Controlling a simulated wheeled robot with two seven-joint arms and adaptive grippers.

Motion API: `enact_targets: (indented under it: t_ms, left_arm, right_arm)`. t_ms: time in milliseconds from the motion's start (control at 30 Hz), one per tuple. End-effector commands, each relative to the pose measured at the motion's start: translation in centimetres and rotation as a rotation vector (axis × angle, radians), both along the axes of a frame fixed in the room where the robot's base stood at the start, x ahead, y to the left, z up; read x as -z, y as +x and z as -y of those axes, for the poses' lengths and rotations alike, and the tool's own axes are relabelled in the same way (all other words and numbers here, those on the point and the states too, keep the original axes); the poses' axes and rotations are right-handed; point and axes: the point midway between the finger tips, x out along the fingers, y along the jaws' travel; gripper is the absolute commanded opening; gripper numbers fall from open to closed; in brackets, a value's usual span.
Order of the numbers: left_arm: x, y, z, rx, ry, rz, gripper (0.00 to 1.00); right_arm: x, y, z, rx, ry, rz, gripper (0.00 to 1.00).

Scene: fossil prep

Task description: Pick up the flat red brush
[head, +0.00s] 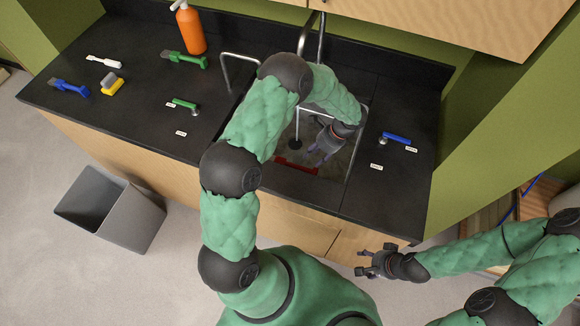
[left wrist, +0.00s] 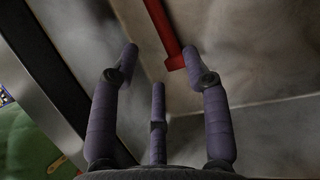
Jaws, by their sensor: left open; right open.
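The flat red brush (head: 296,166) lies at the near side of the sink basin (head: 352,166). In the left wrist view part of the red brush (left wrist: 166,38) runs from the top edge down to a blunt end near the fingertips; the rest is out of frame. My left gripper (head: 318,156) reaches down into the sink, to the right of the brush. Its fingers (left wrist: 160,58) are spread and empty, with the brush end showing beyond them. I cannot tell the exact gap. My right gripper (head: 368,264) is open and empty in front of the counter.
A metal faucet (head: 321,38) and bent rail (head: 240,58) stand by the sink. The black counter's left side holds an orange bottle (head: 190,28), a green brush (head: 184,59), a blue brush (head: 70,88) and a yellow sponge (head: 112,87). A grey bin (head: 125,215) stands below.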

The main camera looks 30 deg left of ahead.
Motion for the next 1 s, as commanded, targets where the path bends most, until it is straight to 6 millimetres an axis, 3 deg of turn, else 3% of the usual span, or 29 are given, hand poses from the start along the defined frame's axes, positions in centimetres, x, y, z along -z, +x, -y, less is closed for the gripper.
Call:
enact_targets:
  t_ms: [233, 533, 800, 1000]
  left_arm:
    - [3.2, -1.0, -1.1, -0.001, -0.001, -0.004, 0.47]
    - [5.3, -1.6, -1.9, 0.000, -0.002, -0.003, 0.47]
    - [8.7, -2.7, -3.1, -0.002, -0.001, -0.004, 0.47]
    - [9.1, -2.7, -3.3, 0.000, -0.001, 0.000, 0.47]
  right_arm:
    - [0.4, 0.0, 0.0, 0.000, 0.000, 0.001, 0.60]
    - [0.6, 0.0, 0.0, 0.000, 0.000, 0.001, 0.60]
    - [1.1, 0.0, 0.0, 0.000, 0.000, 0.001, 0.60]
    - [1.1, 0.0, 0.0, 0.000, 0.000, 0.000, 0.60]
